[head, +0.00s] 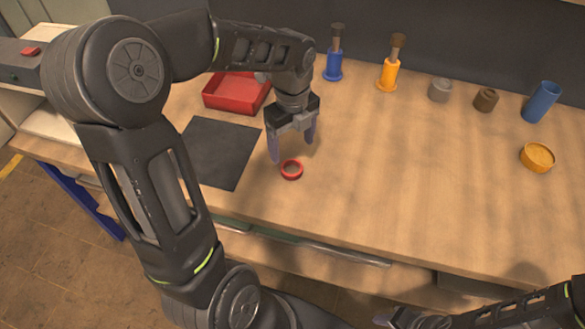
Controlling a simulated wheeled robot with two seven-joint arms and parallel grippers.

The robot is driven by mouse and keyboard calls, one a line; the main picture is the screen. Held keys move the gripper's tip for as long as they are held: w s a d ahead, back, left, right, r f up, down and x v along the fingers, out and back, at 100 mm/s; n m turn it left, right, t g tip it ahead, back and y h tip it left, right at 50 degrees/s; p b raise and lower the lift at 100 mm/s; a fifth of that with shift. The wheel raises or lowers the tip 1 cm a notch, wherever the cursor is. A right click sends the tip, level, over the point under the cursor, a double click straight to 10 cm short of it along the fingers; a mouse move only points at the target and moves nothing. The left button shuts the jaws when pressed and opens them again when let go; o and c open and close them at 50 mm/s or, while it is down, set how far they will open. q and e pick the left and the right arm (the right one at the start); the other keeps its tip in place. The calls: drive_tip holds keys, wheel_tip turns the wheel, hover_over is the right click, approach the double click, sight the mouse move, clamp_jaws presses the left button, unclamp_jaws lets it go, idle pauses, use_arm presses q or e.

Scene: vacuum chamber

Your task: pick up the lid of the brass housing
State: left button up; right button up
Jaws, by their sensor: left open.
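A small brown, brass-like round housing (486,99) stands upright toward the back right of the bench. Its top looks closed by a lid with a small raised part, but it is too small to tell the lid's edge. My left gripper (292,150) points down over the middle-left of the bench, open and empty, well to the left of the housing. A red ring (291,170) lies on the bench just in front of its fingers.
Beside the housing stand a grey one (439,89) and a blue cup (541,102). A yellow round tub (537,157) is at right. Blue (333,64) and orange (388,75) plunger-like items stand behind. A red tray (236,93) and dark mat (215,153) lie left. The bench middle is clear.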

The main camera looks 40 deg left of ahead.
sight(292, 172)
use_arm(q)
drive_tip(key=shift+f, duration=1.35)
drive_tip(key=shift+f+p, duration=0.4)
drive_tip(key=shift+f, duration=2.2)
drive_tip(key=c, duration=1.4)
